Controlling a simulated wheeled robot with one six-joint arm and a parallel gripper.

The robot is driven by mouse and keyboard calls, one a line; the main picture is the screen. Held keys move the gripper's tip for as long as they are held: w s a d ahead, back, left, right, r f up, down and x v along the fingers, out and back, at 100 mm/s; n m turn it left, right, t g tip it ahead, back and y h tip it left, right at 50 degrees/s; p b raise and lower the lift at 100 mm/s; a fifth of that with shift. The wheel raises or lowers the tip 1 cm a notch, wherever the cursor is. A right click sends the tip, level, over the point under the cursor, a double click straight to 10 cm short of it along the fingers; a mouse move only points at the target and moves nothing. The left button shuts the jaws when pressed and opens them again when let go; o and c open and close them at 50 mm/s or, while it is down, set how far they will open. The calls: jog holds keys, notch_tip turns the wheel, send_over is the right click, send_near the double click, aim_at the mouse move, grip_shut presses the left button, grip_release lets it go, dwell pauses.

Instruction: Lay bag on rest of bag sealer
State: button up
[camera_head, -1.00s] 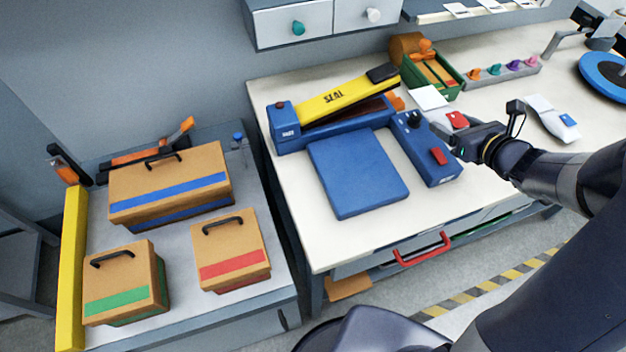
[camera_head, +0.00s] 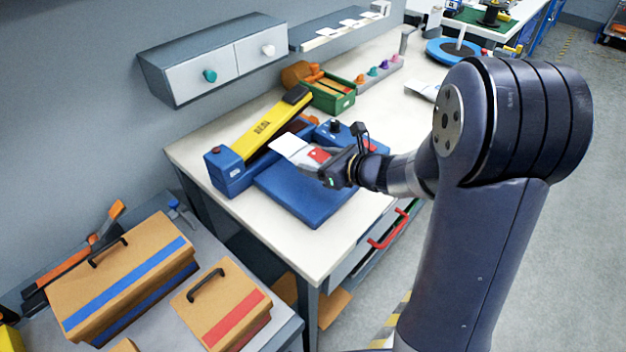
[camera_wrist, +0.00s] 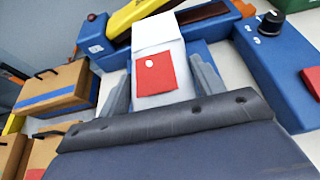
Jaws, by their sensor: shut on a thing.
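My gripper (camera_head: 328,167) is shut on a white bag with a red label (camera_head: 292,149). In the wrist view the bag (camera_wrist: 158,34) sticks out between the two grey fingers (camera_wrist: 162,88), its far end pointing at the sealer. The bag sealer has a blue body (camera_head: 228,172) and a raised yellow arm (camera_head: 262,125). Its flat blue rest (camera_head: 300,200) lies in front of the body. The bag is above the rest's far part, close to the sealing slot. I cannot tell whether it touches the rest.
The blue control box (camera_head: 334,131) with a black knob stands right of the sealer, partly behind my gripper. A green bin (camera_head: 330,95) and a rack of coloured pegs (camera_head: 378,72) are farther back. Another white bag (camera_head: 422,90) lies to the right. Brown cases (camera_head: 125,275) fill the lower-left table.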

aim_at(318, 188)
jog(key=shift+f, duration=2.3)
jog(key=shift+f+b, duration=0.15)
jog(key=shift+b, duration=0.2)
jog(key=shift+f, duration=0.1)
jog(key=o, duration=1.1)
jog(key=shift+r, duration=0.25)
jog(key=shift+s+d+r, duration=0.1)
jog(key=shift+s+d, duration=0.1)
jog(key=v, duration=1.1)
jog(key=shift+s+d, duration=0.2)
